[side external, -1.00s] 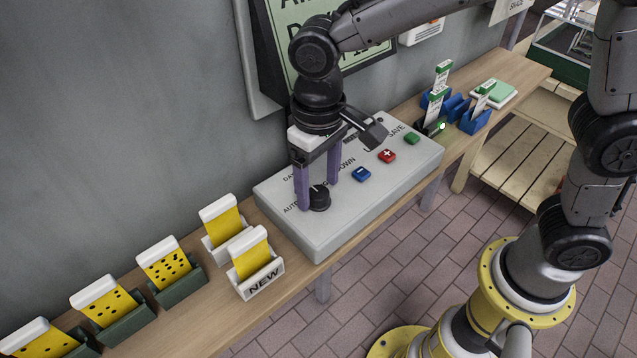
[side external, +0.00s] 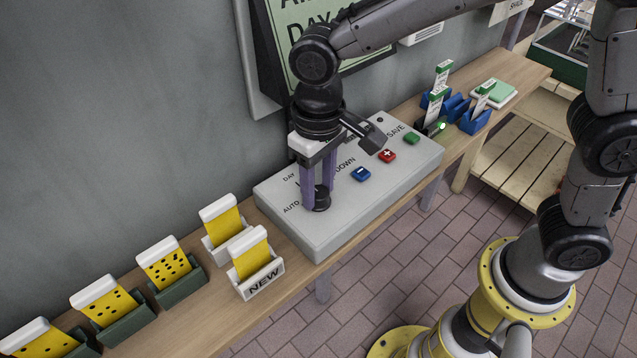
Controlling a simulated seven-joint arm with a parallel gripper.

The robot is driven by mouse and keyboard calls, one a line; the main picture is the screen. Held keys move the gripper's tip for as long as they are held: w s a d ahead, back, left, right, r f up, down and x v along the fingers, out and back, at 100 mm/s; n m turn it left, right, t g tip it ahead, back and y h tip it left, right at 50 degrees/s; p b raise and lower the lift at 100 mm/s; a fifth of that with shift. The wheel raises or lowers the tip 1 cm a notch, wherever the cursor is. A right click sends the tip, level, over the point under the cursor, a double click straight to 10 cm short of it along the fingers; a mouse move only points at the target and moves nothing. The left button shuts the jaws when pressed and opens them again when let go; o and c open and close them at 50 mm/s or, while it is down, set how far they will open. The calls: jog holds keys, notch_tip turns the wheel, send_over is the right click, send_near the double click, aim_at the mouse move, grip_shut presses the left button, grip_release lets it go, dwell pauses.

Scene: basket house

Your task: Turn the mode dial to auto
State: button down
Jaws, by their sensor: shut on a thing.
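The mode dial is a small round black knob (side external: 320,204) at the front left of a grey control box (side external: 272,196). The label AUTO (side external: 291,207) is printed to its left and DAY (side external: 289,178) further back. My gripper (side external: 318,203) points down over the dial, its two purple fingers shut on the knob from its sides. The fingers hide part of the dial, and I cannot tell where its pointer is aimed.
A blue minus button (side external: 361,174), a red plus button (side external: 387,156) and a green button (side external: 411,138) lie right of the dial. Card holders, one marked NEW (side external: 263,281), stand left on the wooden bench. Blue card stands (side external: 474,121) are at the right.

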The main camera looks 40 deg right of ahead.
aim_at(319, 192)
jog(key=shift+n, duration=0.4)
jog(key=n, duration=0.5)
jog(key=shift+n, duration=0.3)
jog(key=n, duration=0.5)
jog(key=shift+r+n, duration=0.1)
jog(key=shift+n, duration=0.2)
jog(key=shift+c, duration=2.1)
grip_release()
notch_tip(319, 192, up, 14)
